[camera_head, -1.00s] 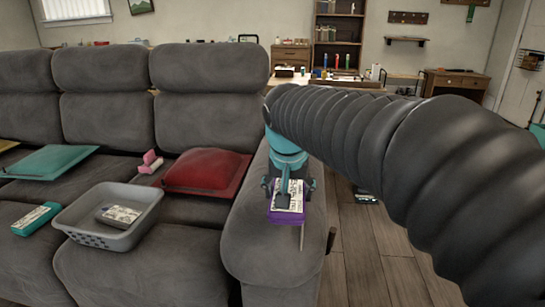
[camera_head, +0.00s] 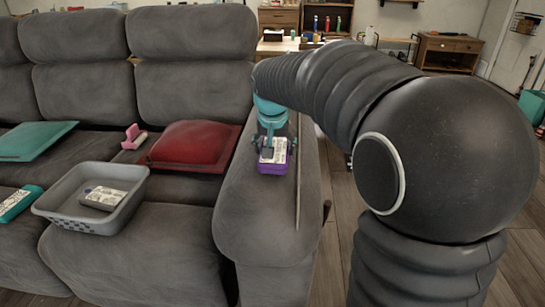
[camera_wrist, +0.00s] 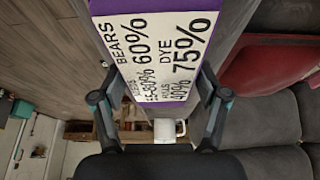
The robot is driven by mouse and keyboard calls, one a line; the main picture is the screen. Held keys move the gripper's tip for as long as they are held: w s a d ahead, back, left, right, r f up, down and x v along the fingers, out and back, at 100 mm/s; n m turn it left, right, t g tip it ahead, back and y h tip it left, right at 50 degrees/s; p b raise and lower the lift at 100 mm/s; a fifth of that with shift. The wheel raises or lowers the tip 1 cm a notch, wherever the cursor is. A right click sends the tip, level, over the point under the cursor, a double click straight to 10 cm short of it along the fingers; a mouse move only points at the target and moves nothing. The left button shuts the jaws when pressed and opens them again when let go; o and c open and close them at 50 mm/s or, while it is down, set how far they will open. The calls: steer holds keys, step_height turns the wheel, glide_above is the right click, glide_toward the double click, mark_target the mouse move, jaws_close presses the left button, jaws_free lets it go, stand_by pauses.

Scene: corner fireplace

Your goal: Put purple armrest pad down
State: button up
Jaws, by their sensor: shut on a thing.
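The purple armrest pad (camera_head: 273,168) is a purple block with a white printed label on its upper face. My gripper (camera_head: 273,148) is shut on it and holds it over the grey sofa armrest (camera_head: 262,215). In the wrist view the pad (camera_wrist: 180,93) fills the upper middle between my two fingers (camera_wrist: 160,98), its label with large black text facing the camera. I cannot tell whether its underside touches the armrest, since the contact is hidden.
A red cushion (camera_head: 192,146), a pink object (camera_head: 132,137) and a grey basket (camera_head: 60,218) holding a labelled block (camera_head: 103,198) are on the seats to the left. A thin upright strip (camera_head: 298,190) is by the armrest's right side. The front armrest top is bare.

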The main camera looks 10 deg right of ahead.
steer(key=shift+w+f, duration=0.25)
steer(key=shift+f, duration=1.9)
steer(key=shift+f+b, duration=0.15)
steer(key=shift+b, duration=0.15)
steer(key=o, duration=1.2)
steer(key=shift+c, duration=0.2)
steer(key=p+v, duration=0.1)
steer(key=v, duration=1)
steer(key=shift+s+r, duration=0.1)
steer(key=shift+r, duration=0.2)
steer(key=shift+s+r, duration=0.3)
steer(key=shift+r, duration=0.05)
